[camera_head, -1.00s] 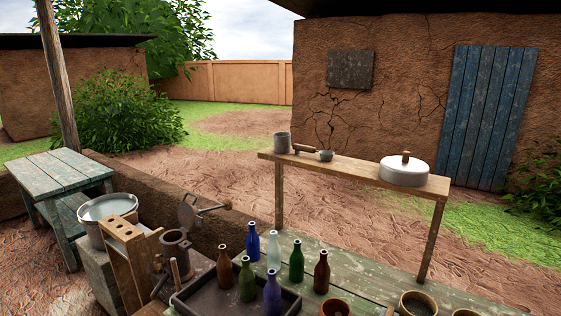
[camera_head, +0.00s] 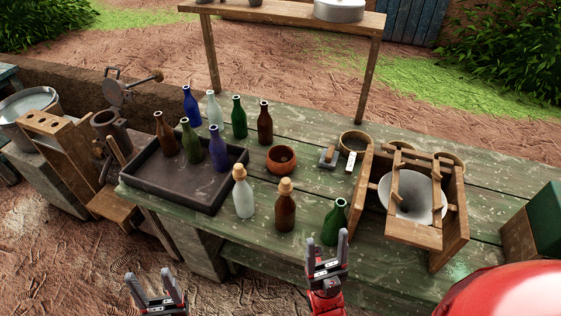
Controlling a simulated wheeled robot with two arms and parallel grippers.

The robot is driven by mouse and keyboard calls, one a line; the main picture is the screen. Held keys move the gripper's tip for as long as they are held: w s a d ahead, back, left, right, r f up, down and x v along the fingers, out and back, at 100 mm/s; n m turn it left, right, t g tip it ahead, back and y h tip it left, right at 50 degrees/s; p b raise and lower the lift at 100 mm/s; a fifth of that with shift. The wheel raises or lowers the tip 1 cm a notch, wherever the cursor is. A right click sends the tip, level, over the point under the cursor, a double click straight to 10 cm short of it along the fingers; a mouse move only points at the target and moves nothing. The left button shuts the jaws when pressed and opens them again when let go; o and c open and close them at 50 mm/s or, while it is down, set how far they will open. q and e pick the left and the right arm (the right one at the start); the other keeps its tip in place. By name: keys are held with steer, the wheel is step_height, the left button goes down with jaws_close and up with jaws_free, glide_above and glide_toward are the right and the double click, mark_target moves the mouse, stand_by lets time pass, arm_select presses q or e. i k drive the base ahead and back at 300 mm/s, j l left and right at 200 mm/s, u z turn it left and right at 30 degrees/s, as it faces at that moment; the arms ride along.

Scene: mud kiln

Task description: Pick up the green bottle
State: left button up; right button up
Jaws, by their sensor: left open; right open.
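A green bottle (camera_head: 335,223) stands upright near the front of the green table (camera_head: 300,225), close to its front edge. My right gripper (camera_head: 326,246) is open just in front of it in the picture and overlaps its lower part. I cannot tell whether they touch. Another dark green bottle (camera_head: 239,119) stands at the back, behind the tray. An olive-green bottle (camera_head: 191,142) stands in the dark tray (camera_head: 190,190). My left gripper (camera_head: 152,284) is open and empty, low at the left, in front of the table.
A white corked bottle (camera_head: 243,195) and a brown corked bottle (camera_head: 286,208) stand left of the front green bottle. A wooden frame with a metal funnel (camera_head: 405,205) stands to its right. A clay bowl (camera_head: 281,158) and several other bottles are behind.

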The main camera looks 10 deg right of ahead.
mark_target(335, 219)
steer(key=z, duration=0.85)
